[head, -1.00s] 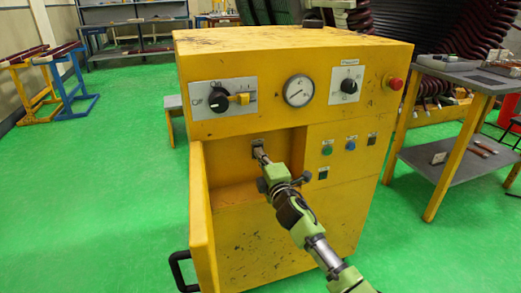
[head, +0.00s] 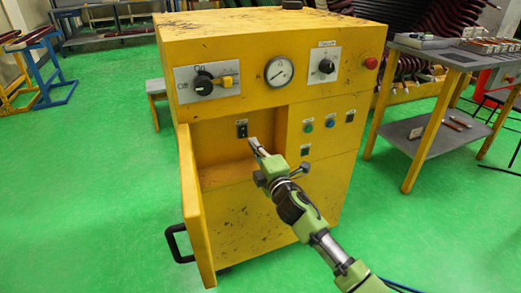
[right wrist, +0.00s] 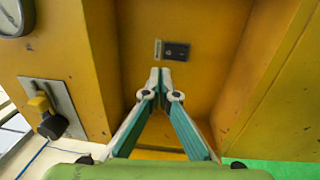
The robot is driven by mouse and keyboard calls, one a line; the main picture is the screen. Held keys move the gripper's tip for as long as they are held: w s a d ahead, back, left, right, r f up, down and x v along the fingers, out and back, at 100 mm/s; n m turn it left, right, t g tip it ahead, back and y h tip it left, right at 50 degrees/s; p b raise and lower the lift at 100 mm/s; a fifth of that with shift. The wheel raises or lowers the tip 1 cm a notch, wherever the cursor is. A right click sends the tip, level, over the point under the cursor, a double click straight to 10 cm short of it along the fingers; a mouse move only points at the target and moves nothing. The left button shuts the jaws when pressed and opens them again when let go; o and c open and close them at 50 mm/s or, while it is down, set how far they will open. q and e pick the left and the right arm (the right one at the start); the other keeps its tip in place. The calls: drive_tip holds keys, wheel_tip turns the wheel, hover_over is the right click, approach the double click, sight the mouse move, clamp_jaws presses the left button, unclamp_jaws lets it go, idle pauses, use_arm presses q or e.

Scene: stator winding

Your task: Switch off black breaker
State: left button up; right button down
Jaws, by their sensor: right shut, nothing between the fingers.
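The black breaker (head: 242,128) is a small dark switch on the back wall of the recess in the yellow cabinet (head: 255,185). It also shows in the right wrist view (right wrist: 175,51), just beyond my fingertips. My right gripper (head: 252,143) is shut and empty, to the right of and slightly below the breaker in the head view. In the right wrist view its fingertips (right wrist: 160,72) meet in front of the recess wall, apart from the breaker in the picture. The position of the breaker's lever is too small to tell. My left gripper is not in view.
The yellow door (head: 192,205) with a black handle (head: 176,243) stands open on the left. Above the recess are a black rotary switch (head: 203,85) with a yellow tab and a gauge (head: 279,71). A red button (head: 371,63) is at the right.

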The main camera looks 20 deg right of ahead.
drive_tip(key=shift+s+r+p, duration=0.2)
drive_tip(key=shift+s+r, duration=0.05)
drive_tip(key=shift+s, duration=1)
drive_tip(key=shift+s+r+p, duration=0.15)
drive_tip(key=shift+s+r, duration=0.05)
drive_tip(key=shift+s, duration=1)
